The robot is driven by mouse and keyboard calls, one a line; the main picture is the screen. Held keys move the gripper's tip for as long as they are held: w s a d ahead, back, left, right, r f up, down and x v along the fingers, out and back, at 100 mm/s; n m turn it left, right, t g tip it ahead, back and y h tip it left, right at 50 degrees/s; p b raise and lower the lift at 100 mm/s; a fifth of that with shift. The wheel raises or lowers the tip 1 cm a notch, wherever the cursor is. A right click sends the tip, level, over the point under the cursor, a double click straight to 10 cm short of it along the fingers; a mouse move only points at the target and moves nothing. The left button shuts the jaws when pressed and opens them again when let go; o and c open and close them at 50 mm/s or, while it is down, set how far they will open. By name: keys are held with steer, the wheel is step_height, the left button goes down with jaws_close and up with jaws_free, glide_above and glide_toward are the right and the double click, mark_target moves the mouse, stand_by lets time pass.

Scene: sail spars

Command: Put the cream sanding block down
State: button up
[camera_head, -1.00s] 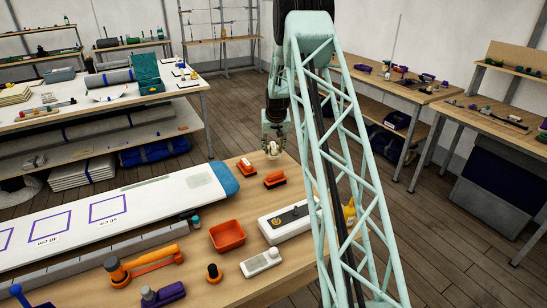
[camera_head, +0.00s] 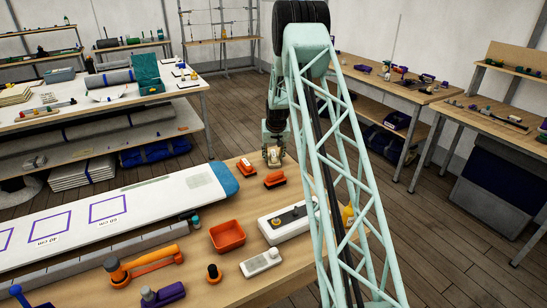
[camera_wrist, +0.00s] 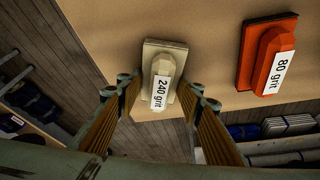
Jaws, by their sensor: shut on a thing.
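The cream sanding block (camera_wrist: 160,75), labelled "240 grit", is between the fingers of my gripper (camera_wrist: 160,105) in the wrist view. My gripper is shut on it. In the head view my gripper (camera_head: 273,155) is low at the far end of the wooden workbench (camera_head: 215,285), and the cream block (camera_head: 273,154) shows small between the fingertips. The block is at or just above the bench top near the edge; I cannot tell if it touches.
An orange sanding block labelled "80 grit" (camera_wrist: 272,55) is to the block's right in the wrist view. Two orange blocks (camera_head: 246,167) (camera_head: 275,179) are close by in the head view. A long white board (camera_head: 150,200) lies to the left. An orange tray (camera_head: 227,236) is nearer.

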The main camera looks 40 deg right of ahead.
steer(key=shift+f, duration=0.1)
stand_by(0.3)
steer(key=o, duration=0.9)
steer(key=shift+r, duration=0.2)
steer(key=shift+r, duration=0.2)
steer(key=shift+v, duration=5.8)
steer(key=shift+s+f, duration=0.15)
steer(key=shift+a, duration=0.1)
